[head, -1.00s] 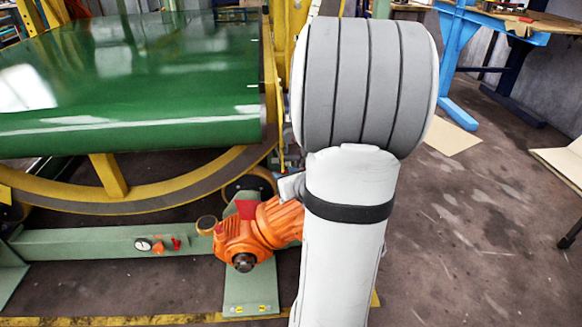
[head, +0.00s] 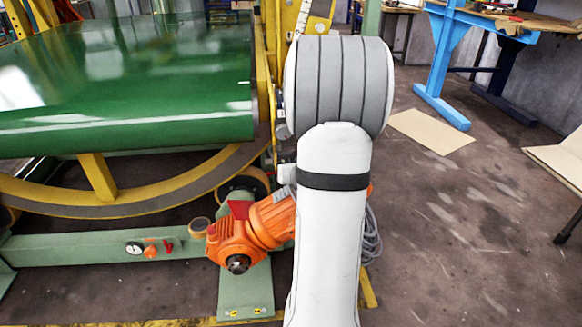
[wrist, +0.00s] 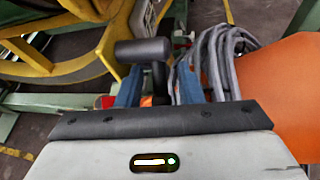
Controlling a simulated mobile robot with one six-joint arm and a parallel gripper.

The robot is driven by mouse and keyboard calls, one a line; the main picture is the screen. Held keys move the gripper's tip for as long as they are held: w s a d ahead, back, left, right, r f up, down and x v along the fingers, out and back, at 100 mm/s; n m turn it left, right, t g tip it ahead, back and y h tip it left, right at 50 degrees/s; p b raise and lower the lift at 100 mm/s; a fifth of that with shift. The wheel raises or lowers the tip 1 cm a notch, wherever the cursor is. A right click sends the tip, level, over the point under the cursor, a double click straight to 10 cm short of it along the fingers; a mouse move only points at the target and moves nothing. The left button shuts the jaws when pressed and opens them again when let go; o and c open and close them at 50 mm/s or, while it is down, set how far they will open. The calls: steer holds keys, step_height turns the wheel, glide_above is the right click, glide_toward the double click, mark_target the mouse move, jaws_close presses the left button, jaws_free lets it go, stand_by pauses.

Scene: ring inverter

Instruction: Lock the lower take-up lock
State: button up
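In the wrist view, a black T-shaped handle (wrist: 143,50) with a dark stem shows in front of my gripper (wrist: 160,84). I take it for the lower take-up lock's handle, but I cannot be sure. The gripper's two blue fingers stand apart, with the stem appearing between them. No clear contact with the stem shows. In the head view my own arm hides the gripper and the handle.
The green drum (head: 130,90) and yellow ring (head: 150,196) fill the left. An orange motor (head: 238,240) sits low, left of my arm. Grey cables (wrist: 222,60) hang close to my gripper. A blue table (head: 452,60) stands back right, with open floor before it.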

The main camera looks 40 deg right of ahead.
steer(key=shift+c, duration=0.5)
jaws_close()
steer(key=shift+f+b, duration=0.15)
steer(key=shift+b, duration=0.15)
steer(key=b, duration=0.1)
steer(key=t+b, duration=0.1)
steer(key=b, duration=0.1)
steer(key=shift+w+d+f, duration=0.1)
steer(key=shift+f, duration=0.2)
steer(key=shift+w+t+h+b, duration=0.1)
steer(key=shift+t+h+b, duration=0.3)
steer(key=shift+t+b, duration=0.2)
steer(key=shift+w+d+n+t+h, duration=0.2)
steer(key=shift+n+t+h, duration=0.1)
steer(key=shift+t, duration=0.5)
steer(key=shift+w+d+n+t+h, duration=0.15)
steer(key=shift+t+h, duration=0.15)
steer(key=shift+t, duration=0.5)
steer(key=shift+w+d+n+t+h, duration=0.1)
steer(key=shift+w+n+t+h, duration=0.15)
steer(key=shift+t, duration=0.55)
